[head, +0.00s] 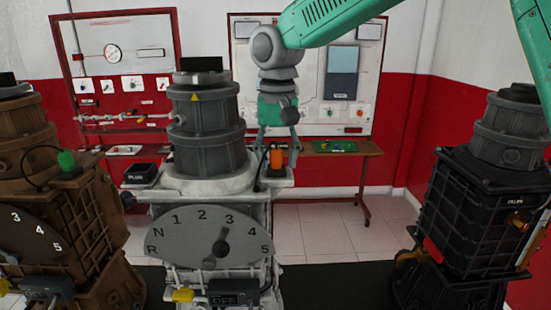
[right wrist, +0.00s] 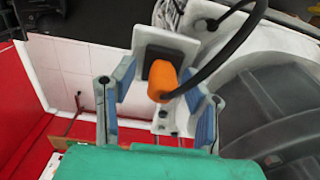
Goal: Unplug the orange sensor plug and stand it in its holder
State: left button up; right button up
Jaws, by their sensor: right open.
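The orange sensor plug (head: 276,158) stands upright on the right shelf of the middle engine, with a black cable looping from it. In the right wrist view, the plug (right wrist: 162,82) is in front of a black square block on a white bracket. My right gripper (head: 278,150) points down over the plug. Its fingers (right wrist: 158,84) are open, one on each side of the plug, with gaps visible between them and it. I cannot make out the plug's holder for certain. My left gripper is not in view.
The middle engine (head: 205,125) has a gear dial (head: 210,238) on its front. A brown engine (head: 60,195) with a green plug (head: 66,160) stands left, and a black engine (head: 470,200) right. A bench (head: 350,150) and wall panels are behind.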

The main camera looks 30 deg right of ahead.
aim_at(277, 148)
grip_shut()
jog(key=shift+r, duration=0.1)
jog(key=shift+r, duration=2.9)
